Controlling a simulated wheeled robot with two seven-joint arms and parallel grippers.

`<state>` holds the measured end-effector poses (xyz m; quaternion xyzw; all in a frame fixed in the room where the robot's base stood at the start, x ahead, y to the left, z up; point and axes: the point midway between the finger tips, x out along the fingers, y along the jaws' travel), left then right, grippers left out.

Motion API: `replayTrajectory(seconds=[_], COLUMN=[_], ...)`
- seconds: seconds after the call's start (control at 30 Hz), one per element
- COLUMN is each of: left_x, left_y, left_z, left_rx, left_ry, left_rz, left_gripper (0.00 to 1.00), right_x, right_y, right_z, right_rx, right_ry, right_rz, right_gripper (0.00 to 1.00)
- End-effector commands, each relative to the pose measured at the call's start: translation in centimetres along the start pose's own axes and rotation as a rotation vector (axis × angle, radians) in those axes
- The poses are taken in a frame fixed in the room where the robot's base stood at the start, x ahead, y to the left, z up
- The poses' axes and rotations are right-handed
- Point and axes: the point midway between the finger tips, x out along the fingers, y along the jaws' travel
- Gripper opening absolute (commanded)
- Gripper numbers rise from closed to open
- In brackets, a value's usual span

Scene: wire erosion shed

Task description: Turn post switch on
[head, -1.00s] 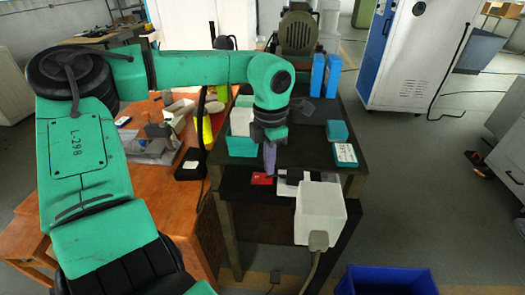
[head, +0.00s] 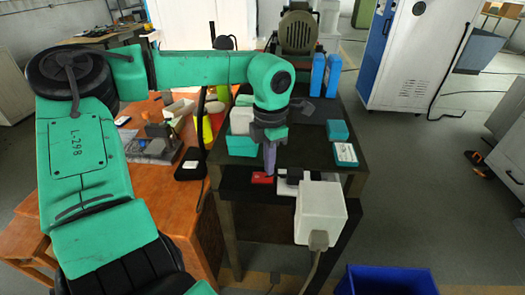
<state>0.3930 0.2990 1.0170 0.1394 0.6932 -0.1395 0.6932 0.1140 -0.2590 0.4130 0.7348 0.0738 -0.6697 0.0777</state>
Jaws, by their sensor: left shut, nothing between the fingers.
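My left gripper (head: 269,172) points down at the front of the dark stand, its fingers together and empty. A small red piece (head: 260,179) lies just left of its fingertips, and a white plate with a dark part (head: 289,187) lies just to the right. I cannot tell whether the fingertips touch either. A white box (head: 320,213) with a grey plug and cable stands in front of the stand. No part is clearly recognisable as the post switch, and its on or off position cannot be read. My right gripper is not in view.
The dark stand (head: 315,150) carries a motor, blue boxes (head: 325,75) and a teal-and-white box (head: 345,154). An orange wooden table (head: 160,207) with loose items is on the left. A blue bin (head: 388,280) stands at the front right. Open floor lies to the right.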

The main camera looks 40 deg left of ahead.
Motion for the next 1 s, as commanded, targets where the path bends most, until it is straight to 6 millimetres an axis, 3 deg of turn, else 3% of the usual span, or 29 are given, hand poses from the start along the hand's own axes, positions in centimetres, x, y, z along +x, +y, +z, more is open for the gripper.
replayTrajectory(seconds=[1.0], left_x=[1.6], left_y=[0.0], left_z=[0.0], left_rx=[0.0], left_ry=[0.0], left_rz=[0.0], left_gripper=[0.0], right_x=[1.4], right_y=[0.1], right_z=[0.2], right_rx=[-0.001], right_ry=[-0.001], right_rz=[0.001], right_gripper=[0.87])
